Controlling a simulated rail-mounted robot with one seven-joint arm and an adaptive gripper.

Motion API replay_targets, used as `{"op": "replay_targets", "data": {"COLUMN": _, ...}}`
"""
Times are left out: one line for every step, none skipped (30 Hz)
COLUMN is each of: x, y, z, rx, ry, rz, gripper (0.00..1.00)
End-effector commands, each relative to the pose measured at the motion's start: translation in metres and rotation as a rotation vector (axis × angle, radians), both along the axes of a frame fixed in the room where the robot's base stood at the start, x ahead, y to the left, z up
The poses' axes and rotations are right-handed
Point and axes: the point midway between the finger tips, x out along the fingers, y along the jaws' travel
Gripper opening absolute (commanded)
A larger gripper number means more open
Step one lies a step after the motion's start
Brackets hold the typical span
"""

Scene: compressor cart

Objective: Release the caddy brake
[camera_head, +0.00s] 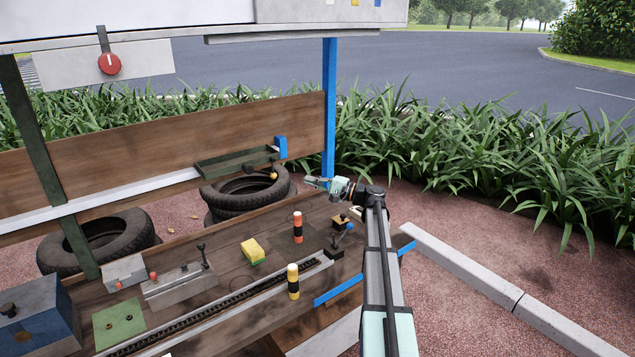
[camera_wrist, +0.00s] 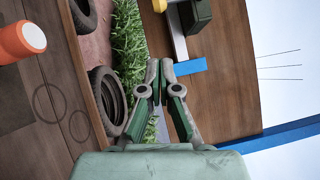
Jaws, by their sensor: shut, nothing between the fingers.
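A dark green open tray (camera_head: 235,158), which looks like the caddy, sits on the pale rail along the back board. A yellow knob (camera_head: 273,175) and a dark knob hang at its front right; I cannot tell which part is the brake. In the wrist view, part of the dark green tray (camera_wrist: 197,14) shows at the top, with a yellow-orange knob (camera_wrist: 159,5) beside it. My gripper (camera_head: 308,182) is to the right of the tray and a little lower, apart from it. In the wrist view my gripper (camera_wrist: 160,66) is shut and empty, its fingertips close together.
A blue bracket (camera_head: 281,147) stands at the rail's right end, near a blue post (camera_head: 329,110). Tyres (camera_head: 245,188) lie behind the workbench. A red-orange cylinder (camera_head: 298,228), a yellow block (camera_head: 252,251) and a blue-knobbed lever (camera_head: 344,240) stand on the bench below my gripper.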

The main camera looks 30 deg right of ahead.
Motion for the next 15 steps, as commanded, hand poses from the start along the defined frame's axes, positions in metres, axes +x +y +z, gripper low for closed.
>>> {"op": "replay_targets", "data": {"x": 0.010, "y": 0.007, "z": 0.004, "rx": 0.000, "ry": 0.000, "rz": 0.002, "gripper": 0.00}}
{"op": "replay_targets", "data": {"x": 0.015, "y": 0.011, "z": 0.004, "rx": 0.000, "ry": 0.000, "rz": 0.001, "gripper": 0.00}}
{"op": "replay_targets", "data": {"x": 0.021, "y": 0.016, "z": 0.005, "rx": -0.001, "ry": 0.000, "rz": 0.002, "gripper": 0.00}}
{"op": "replay_targets", "data": {"x": 0.025, "y": 0.019, "z": 0.006, "rx": -0.001, "ry": 0.000, "rz": 0.002, "gripper": 0.00}}
{"op": "replay_targets", "data": {"x": 0.030, "y": 0.023, "z": 0.006, "rx": -0.001, "ry": 0.001, "rz": 0.001, "gripper": 0.00}}
{"op": "replay_targets", "data": {"x": 0.036, "y": 0.028, "z": 0.007, "rx": 0.000, "ry": 0.000, "rz": 0.001, "gripper": 0.00}}
{"op": "replay_targets", "data": {"x": 0.040, "y": 0.031, "z": 0.008, "rx": -0.001, "ry": 0.001, "rz": 0.001, "gripper": 0.00}}
{"op": "replay_targets", "data": {"x": 0.043, "y": 0.034, "z": 0.008, "rx": -0.001, "ry": 0.001, "rz": 0.001, "gripper": 0.00}}
{"op": "replay_targets", "data": {"x": 0.043, "y": 0.041, "z": 0.010, "rx": 0.000, "ry": 0.000, "rz": 0.001, "gripper": 0.00}}
{"op": "replay_targets", "data": {"x": 0.042, "y": 0.046, "z": 0.011, "rx": 0.000, "ry": 0.000, "rz": 0.001, "gripper": 0.00}}
{"op": "replay_targets", "data": {"x": 0.042, "y": 0.051, "z": 0.012, "rx": 0.000, "ry": 0.000, "rz": 0.000, "gripper": 0.00}}
{"op": "replay_targets", "data": {"x": 0.042, "y": 0.056, "z": 0.012, "rx": 0.000, "ry": 0.000, "rz": 0.000, "gripper": 0.00}}
{"op": "replay_targets", "data": {"x": 0.043, "y": 0.059, "z": 0.013, "rx": 0.000, "ry": 0.000, "rz": 0.000, "gripper": 0.00}}
{"op": "replay_targets", "data": {"x": 0.043, "y": 0.061, "z": 0.013, "rx": 0.000, "ry": 0.000, "rz": 0.000, "gripper": 0.00}}
{"op": "replay_targets", "data": {"x": 0.043, "y": 0.065, "z": 0.014, "rx": 0.000, "ry": 0.000, "rz": 0.000, "gripper": 0.00}}
